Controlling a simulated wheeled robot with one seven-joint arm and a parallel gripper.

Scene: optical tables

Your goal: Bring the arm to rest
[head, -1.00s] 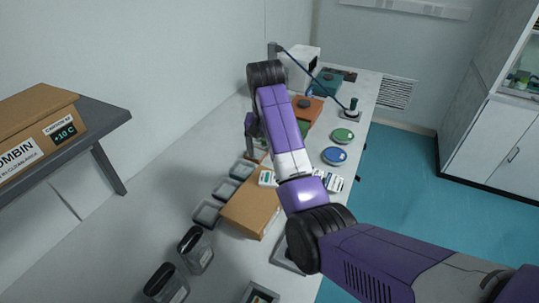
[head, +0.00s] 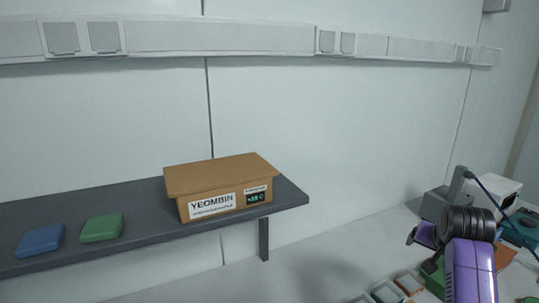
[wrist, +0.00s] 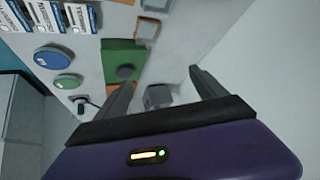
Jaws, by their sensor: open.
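My arm shows at the lower right of the head view, its purple link and black joint over the table. My gripper (head: 425,240) hangs left of that joint, partly visible there. In the wrist view my gripper (wrist: 162,90) has its two dark fingers spread wide, with nothing held between them. A green block (wrist: 123,52) and a grey piece (wrist: 158,97) lie below, apart from the fingers as far as I can tell.
A cardboard box (head: 222,187) stands on a dark shelf (head: 150,225) with a blue pad (head: 40,240) and green pad (head: 102,228). A white device (head: 495,187) stands far right. Blue (wrist: 53,57) and green (wrist: 68,82) round dishes lie on the table.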

